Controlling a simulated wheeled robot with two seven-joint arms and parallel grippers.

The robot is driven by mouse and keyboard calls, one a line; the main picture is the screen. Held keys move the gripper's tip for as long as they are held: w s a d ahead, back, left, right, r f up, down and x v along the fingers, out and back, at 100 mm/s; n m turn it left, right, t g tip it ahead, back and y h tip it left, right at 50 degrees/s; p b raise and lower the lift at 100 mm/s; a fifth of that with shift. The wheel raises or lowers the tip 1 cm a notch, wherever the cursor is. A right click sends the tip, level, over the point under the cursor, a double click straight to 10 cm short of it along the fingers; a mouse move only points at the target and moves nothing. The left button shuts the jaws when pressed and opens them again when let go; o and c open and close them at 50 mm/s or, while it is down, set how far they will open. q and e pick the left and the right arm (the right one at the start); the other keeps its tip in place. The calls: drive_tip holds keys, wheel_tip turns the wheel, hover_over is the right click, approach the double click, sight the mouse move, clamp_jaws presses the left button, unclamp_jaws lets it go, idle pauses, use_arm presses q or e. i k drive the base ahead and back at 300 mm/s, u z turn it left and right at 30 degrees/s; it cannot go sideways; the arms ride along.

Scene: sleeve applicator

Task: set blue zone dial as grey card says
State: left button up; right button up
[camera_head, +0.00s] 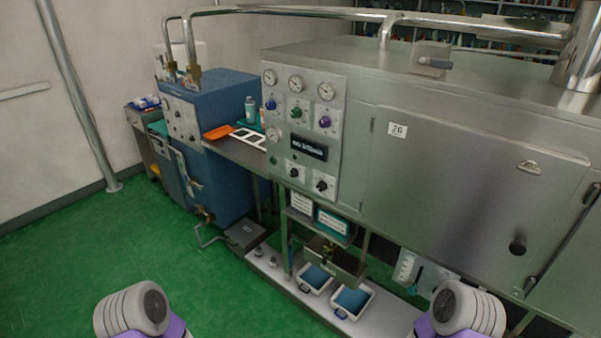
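The blue dial (270,104) is a small blue knob at the left end of a row on the control panel (307,150) of the steel machine. A green knob (296,112) and a purple knob (325,121) sit to its right. Its pointer setting is too small to read. A pale card with a greyish edge (301,203) hangs below the panel, beside a teal-edged card (332,222). Their writing is too small to read, and I cannot tell for sure which is the grey card. Neither gripper is in view; only parts of my arms show at the bottom edge.
Round gauges (296,84) sit above the knobs, and a dark display (309,147) and two black knobs below. A blue machine (212,130) stands left, with a shelf (235,152) between. A low white platform (330,305) holds trays. Green floor (90,260) is clear at left.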

sight(272, 104)
drive_tip(key=z, duration=0.3)
drive_tip(key=k, duration=0.35)
drive_tip(key=u, duration=1.2)
drive_tip(key=i, duration=0.9)
drive_tip(key=z, duration=0.05)
